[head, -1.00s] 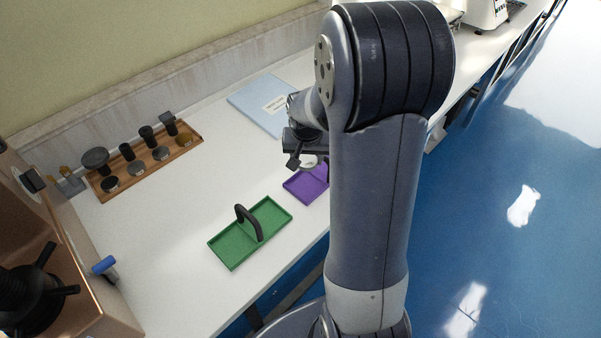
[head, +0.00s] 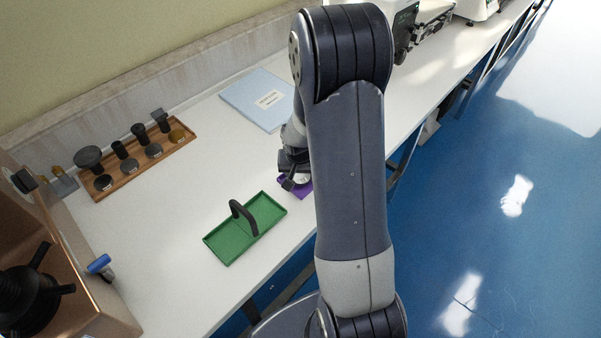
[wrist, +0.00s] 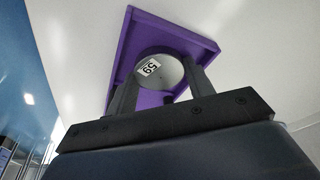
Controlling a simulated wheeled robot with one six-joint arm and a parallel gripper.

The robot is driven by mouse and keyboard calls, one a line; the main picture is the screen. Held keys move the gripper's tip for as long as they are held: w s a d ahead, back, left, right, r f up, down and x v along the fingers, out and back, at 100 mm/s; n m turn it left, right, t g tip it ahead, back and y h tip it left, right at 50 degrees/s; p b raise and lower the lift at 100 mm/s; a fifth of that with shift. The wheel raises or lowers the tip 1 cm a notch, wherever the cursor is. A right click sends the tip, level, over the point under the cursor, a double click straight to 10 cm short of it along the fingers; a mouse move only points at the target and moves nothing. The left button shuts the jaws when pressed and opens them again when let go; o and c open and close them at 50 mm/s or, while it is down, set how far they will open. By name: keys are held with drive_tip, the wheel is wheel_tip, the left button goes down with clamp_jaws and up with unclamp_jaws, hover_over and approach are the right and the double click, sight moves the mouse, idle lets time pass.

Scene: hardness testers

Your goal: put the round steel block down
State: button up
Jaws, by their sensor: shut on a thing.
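The round steel block (wrist: 164,74) is a pale disc with a white label reading 59. In the wrist view it sits between the two fingers of my gripper (wrist: 160,85), which is shut on it. The purple tray (wrist: 200,45) is directly behind the block in that view, with its rim around it. I cannot tell whether the block touches the tray floor. In the head view the block (head: 302,181) shows only in part under my gripper (head: 293,184), over the purple tray (head: 296,191). My arm hides most of the tray there.
A green tray with a dark handle (head: 236,243) is left of the purple tray. A wooden rack (head: 133,172) holds several dark parts and discs at the back left. A blue folder (head: 258,102) lies behind. The bench's front edge is close by.

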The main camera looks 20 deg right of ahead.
drive_tip(key=shift+s+f+b, duration=0.3)
drive_tip(key=shift+f+b, duration=0.3)
drive_tip(key=shift+b, duration=0.1)
drive_tip(key=o, duration=1.2)
drive_tip(key=shift+s+a+f, duration=0.1)
drive_tip(key=shift+f, duration=0.05)
drive_tip(key=shift+o, duration=0.4)
drive_tip(key=shift+r+p, duration=0.8)
drive_tip(key=shift+p, duration=0.15)
drive_tip(key=v, duration=1.1)
drive_tip(key=shift+w+r, duration=0.35)
drive_tip(key=shift+r, duration=0.15)
drive_tip(key=shift+f, duration=0.1)
drive_tip(key=x, duration=1)
drive_tip(key=shift+f, duration=0.3)
drive_tip(key=shift+r, duration=0.1)
